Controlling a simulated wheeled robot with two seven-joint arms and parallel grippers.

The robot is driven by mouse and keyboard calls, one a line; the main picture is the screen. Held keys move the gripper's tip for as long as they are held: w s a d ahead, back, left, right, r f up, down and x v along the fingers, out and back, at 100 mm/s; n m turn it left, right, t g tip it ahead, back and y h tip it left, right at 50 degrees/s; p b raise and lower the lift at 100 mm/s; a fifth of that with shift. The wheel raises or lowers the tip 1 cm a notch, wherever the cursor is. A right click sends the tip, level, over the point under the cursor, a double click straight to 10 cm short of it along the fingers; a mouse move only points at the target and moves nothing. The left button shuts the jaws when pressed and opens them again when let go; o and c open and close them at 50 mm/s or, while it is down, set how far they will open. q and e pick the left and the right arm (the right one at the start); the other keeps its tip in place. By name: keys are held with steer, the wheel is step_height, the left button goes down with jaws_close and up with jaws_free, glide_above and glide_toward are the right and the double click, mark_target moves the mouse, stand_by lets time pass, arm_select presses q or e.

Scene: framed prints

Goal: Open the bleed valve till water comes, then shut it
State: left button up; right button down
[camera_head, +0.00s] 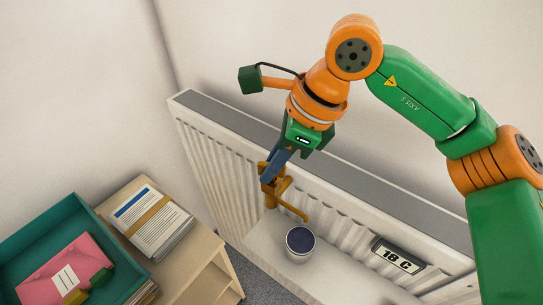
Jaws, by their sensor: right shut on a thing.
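The white radiator (205,165) runs along the wall, and a brass-coloured valve (283,188) with a thin handle or spout slanting down to the right is at its front. My right gripper (272,172) comes down from above and is shut on the valve's upper part; its blue fingers hide some of the brass. A white cup (299,254) stands upright below the valve on a pale ledge. The cup's inside looks dark blue, and I cannot tell whether it holds water. I see no clear stream of water. My left gripper is not in view.
A teal tray (34,229) with a pink envelope (62,272) and small green and yellow items is at lower left. Beside it, a banded stack of papers (150,215) lies on a wooden unit (212,262).

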steer(key=shift+r+n+g+p, duration=0.1)
steer(key=shift+n+g+p, duration=0.5)
steer(key=shift+n+p, duration=0.75)
steer(key=shift+r+n+g+p, duration=0.1)
steer(key=shift+n+g+p, duration=0.65)
steer(key=shift+n, duration=1)
steer(key=shift+f+n+h+p, duration=0.15)
steer(key=shift+n+h+p, duration=0.15)
steer(key=shift+n+p, duration=0.4)
steer(key=c, duration=0.8)
jaws_free()
